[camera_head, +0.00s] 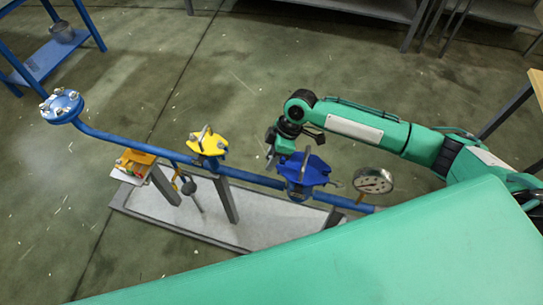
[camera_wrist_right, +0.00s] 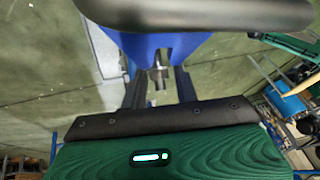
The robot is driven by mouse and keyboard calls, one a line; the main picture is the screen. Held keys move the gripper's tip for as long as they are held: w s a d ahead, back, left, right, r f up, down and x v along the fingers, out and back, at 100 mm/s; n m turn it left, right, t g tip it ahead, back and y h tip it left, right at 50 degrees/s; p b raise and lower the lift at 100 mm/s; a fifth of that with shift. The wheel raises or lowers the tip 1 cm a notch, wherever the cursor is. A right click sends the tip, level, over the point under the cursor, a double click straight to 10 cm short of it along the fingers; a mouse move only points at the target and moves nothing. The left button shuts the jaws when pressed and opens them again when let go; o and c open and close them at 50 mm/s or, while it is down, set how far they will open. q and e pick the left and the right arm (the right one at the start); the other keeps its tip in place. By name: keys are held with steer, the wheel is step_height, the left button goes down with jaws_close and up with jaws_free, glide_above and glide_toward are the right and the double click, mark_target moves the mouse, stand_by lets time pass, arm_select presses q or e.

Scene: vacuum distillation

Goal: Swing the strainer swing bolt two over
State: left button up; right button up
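A blue lidded fitting (camera_head: 312,172) with an upright grey handle sits on the blue pipe. It also shows at the top of the right wrist view (camera_wrist_right: 150,44), behind a dark rounded bar. A small metal bolt (camera_wrist_right: 158,76) sticks out below its blue body. My right gripper (camera_head: 272,158) is at the left side of this fitting. In the right wrist view my right gripper's fingers (camera_wrist_right: 160,88) are apart, one on each side of the bolt, with gaps visible. I cannot tell which swing bolt this is. My left gripper is not in view.
The blue pipe (camera_head: 255,179) runs on posts above a pale base tray (camera_head: 255,232). A yellow fitting (camera_head: 208,144), a blue bolted flange (camera_head: 62,105) and a pressure gauge (camera_head: 373,180) are along it. Floor behind is open.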

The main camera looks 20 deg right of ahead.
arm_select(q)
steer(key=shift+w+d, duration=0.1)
arm_select(e)
steer(key=shift+c, duration=0.2)
